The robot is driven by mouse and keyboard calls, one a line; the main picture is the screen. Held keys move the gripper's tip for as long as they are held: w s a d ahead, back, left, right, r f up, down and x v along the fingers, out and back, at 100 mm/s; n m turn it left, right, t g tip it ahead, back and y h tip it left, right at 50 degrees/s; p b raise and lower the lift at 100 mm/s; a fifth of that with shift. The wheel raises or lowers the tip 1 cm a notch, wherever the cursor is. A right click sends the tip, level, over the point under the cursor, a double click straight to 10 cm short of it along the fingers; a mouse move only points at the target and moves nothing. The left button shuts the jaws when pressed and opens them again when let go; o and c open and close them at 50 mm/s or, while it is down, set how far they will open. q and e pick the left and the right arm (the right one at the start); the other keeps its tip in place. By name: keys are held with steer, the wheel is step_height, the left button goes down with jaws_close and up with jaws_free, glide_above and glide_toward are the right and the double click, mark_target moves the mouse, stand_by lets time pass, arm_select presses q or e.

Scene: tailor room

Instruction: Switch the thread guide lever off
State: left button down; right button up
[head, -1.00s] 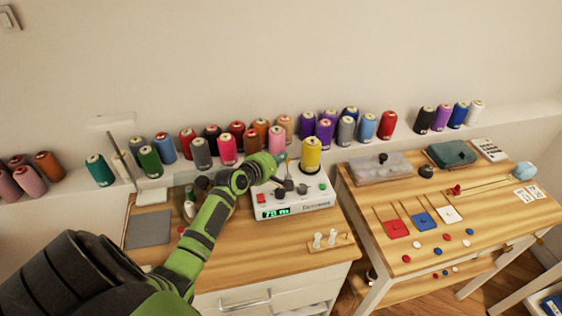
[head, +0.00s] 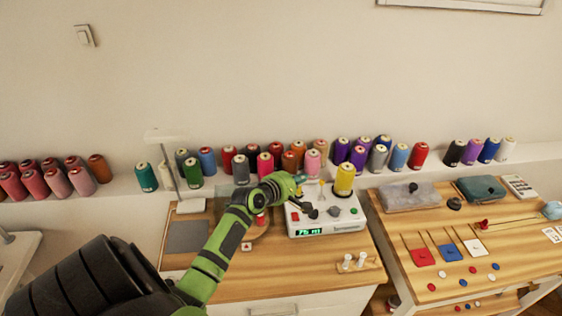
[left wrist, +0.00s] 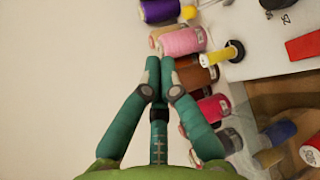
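The white control box (head: 325,221) stands on the left wooden table, with a green lit display, a red button, a green button and dark knobs on it. A slim pale upright piece (head: 321,190) shows at its back edge; I cannot tell if it is the thread guide lever or how it is set. My left gripper (head: 303,179) is above the box's back left side, left of a yellow spool (head: 344,179). In the left wrist view its teal fingers (left wrist: 160,64) meet at the tips with nothing between them. My right gripper is out of view.
A row of thread spools (head: 265,163) lines the wall shelf behind the box. A lamp (head: 168,170) and a grey pad (head: 188,236) are to the left. A small peg holder (head: 358,263) lies in front. A second table (head: 440,220) is at the right.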

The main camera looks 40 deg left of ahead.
arm_select(q)
steer(key=s+r, duration=0.1)
steer(key=s, duration=0.1)
steer(key=s+r, duration=0.2)
steer(key=shift+s+a+r+b, duration=0.15)
steer(key=shift+s+b, duration=0.15)
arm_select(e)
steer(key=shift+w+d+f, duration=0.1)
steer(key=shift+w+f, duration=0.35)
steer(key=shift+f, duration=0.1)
